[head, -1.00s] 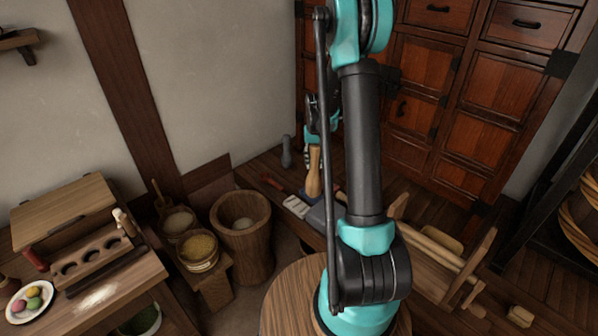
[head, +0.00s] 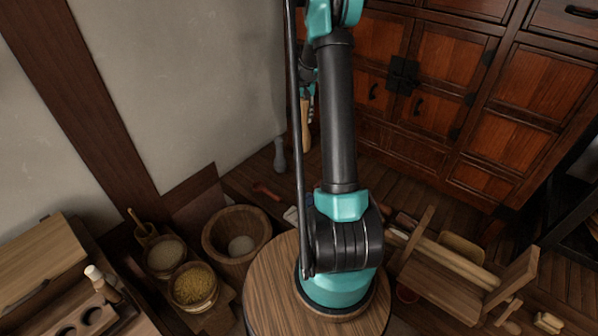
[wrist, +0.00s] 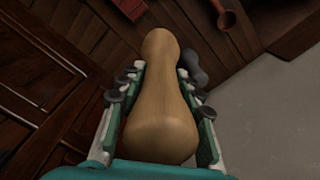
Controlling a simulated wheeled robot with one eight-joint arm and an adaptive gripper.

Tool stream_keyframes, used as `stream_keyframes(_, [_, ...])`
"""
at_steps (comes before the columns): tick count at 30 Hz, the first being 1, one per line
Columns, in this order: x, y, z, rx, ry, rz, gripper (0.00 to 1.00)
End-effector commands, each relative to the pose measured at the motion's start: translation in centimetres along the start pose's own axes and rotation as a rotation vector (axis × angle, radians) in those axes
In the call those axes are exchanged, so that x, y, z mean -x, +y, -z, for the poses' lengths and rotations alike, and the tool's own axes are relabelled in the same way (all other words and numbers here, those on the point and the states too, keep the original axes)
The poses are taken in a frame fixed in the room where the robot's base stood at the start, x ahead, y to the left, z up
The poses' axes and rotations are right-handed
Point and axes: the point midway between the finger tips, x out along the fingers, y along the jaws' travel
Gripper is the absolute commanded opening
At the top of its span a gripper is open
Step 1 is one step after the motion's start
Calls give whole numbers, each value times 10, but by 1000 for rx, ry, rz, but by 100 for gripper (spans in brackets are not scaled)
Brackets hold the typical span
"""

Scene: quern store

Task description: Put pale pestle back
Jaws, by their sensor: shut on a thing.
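The pale pestle (wrist: 161,100) is a smooth light-wood club. My gripper (wrist: 158,85) is shut on it, with a finger along each side, and the pestle runs lengthwise between the fingers. In the head view, the pestle (head: 306,134) hangs near upright below my gripper (head: 306,104), partly hidden by my arm. A grey pestle (head: 280,155) stands behind it near the wall, and also shows in the wrist view (wrist: 194,70) behind the right finger. A wooden rack (head: 88,318) with round holes is at the lower left, holding a pale-topped peg (head: 96,274).
A wooden mortar (head: 212,234) with pale contents stands beside two bowls of grain (head: 193,285) (head: 163,256). A red-brown cabinet (head: 455,65) fills the back right. A wooden frame (head: 450,273) lies at the right. A red-handled tool (head: 267,191) lies on the boards.

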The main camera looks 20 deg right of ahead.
Motion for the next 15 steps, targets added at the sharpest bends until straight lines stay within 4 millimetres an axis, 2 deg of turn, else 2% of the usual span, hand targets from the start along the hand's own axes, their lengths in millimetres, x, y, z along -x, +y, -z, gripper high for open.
stream_keyframes(5, [-29, 0, 0, -1, 0, 0, 0])
stream_keyframes(15, [-104, 0, 1, -1, 0, 0, 0])
